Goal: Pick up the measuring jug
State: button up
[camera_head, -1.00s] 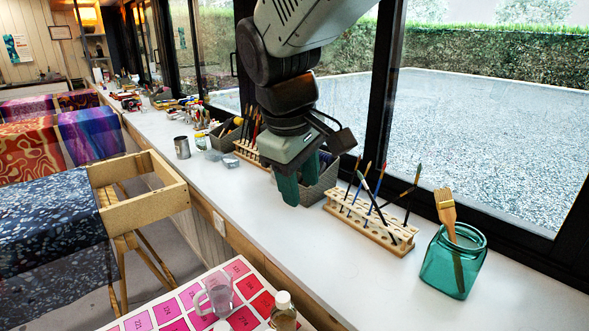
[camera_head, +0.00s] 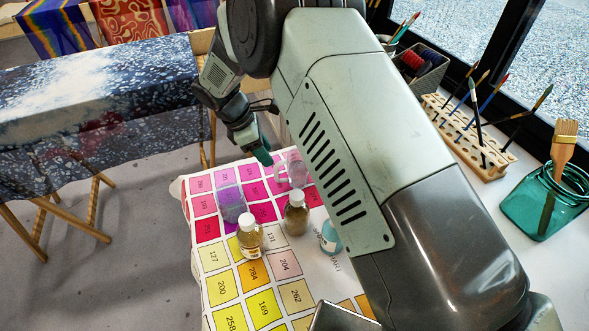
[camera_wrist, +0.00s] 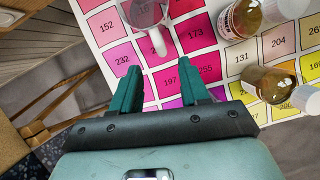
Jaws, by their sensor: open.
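The measuring jug (camera_head: 296,172) is clear with a handle on its left side. It stands upright on the printed colour chart, over the pink squares. In the wrist view the jug (camera_wrist: 142,12) is at the top edge, partly cut off, with its handle pointing down toward my fingers. My gripper (camera_head: 264,155) is just left of and above the jug in the head view. In the wrist view my gripper (camera_wrist: 160,88) has its two green fingers spread, with only chart squares seen between them. The fingers are apart from the jug.
Two amber bottles (camera_head: 251,238) (camera_head: 296,214), a small blue bottle (camera_head: 330,237) and a clear purple-tinted vessel (camera_head: 231,204) stand near the jug on the chart (camera_head: 213,258). A wooden brush rack (camera_head: 462,135) and teal jar (camera_head: 540,205) are on the right counter.

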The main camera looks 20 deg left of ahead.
aim_at(279, 179)
jog(key=x, duration=0.9)
jog(key=shift+s+f, duration=0.1)
jog(key=shift+f, duration=0.15)
grip_shut()
